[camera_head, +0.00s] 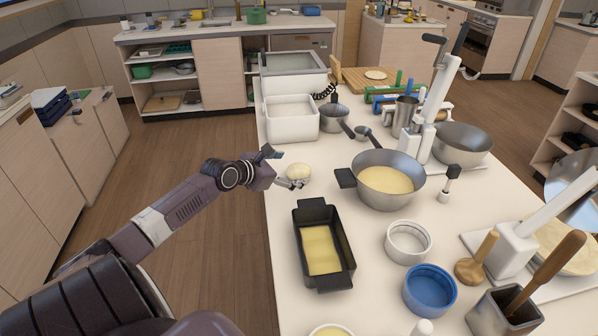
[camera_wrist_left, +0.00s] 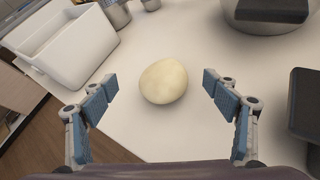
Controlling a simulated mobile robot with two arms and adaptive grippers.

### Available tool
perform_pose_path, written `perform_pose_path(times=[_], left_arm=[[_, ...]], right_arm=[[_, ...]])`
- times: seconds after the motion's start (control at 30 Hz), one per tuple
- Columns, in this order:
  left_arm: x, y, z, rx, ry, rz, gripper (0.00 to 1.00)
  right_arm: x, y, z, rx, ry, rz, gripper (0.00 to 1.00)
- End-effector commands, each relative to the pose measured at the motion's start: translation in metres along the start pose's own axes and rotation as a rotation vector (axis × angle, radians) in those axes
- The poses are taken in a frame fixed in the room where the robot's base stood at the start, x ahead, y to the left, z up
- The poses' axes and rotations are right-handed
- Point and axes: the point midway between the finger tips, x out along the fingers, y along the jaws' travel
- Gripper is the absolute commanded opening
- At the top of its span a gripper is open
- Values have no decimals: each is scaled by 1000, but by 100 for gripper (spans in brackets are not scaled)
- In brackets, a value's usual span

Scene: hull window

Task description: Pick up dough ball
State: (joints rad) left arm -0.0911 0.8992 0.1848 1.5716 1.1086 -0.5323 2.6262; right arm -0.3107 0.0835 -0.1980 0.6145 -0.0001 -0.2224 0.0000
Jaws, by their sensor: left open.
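The dough ball (camera_head: 299,172) is a pale, rounded lump on the white counter, near its left edge in the head view. It also shows in the left wrist view (camera_wrist_left: 163,81), just ahead of and between the two finger pads. My left gripper (camera_head: 281,168) is open and empty, reaching in from the left, right beside the dough ball. In the left wrist view the open fingers (camera_wrist_left: 158,95) stand apart on either side with a gap to the dough. My right gripper is not in either view.
A black loaf pan (camera_head: 297,237) lies in front of the dough. A steel pan (camera_head: 408,198) with yellow content stands to its right. A white bin (camera_head: 291,131) stands behind it. A blue bowl (camera_head: 429,304) and white ring dish (camera_head: 391,246) are at the front right.

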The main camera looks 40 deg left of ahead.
Motion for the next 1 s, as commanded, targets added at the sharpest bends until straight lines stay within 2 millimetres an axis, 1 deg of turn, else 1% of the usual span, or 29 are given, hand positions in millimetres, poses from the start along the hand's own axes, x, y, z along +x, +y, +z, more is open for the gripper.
perform_pose_path(times=[0.2,0.3,0.47,0.7,1.0], left_arm=[[28,-3,-4,-1,-3,2,80],[37,-3,-4,0,-3,2,80],[44,-4,-5,1,-2,1,80],[44,-4,-5,1,-1,0,80],[44,-4,-5,1,-1,0,47]], right_arm=[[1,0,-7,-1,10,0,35],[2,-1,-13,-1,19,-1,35],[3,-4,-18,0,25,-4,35],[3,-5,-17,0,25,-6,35],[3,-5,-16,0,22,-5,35]])
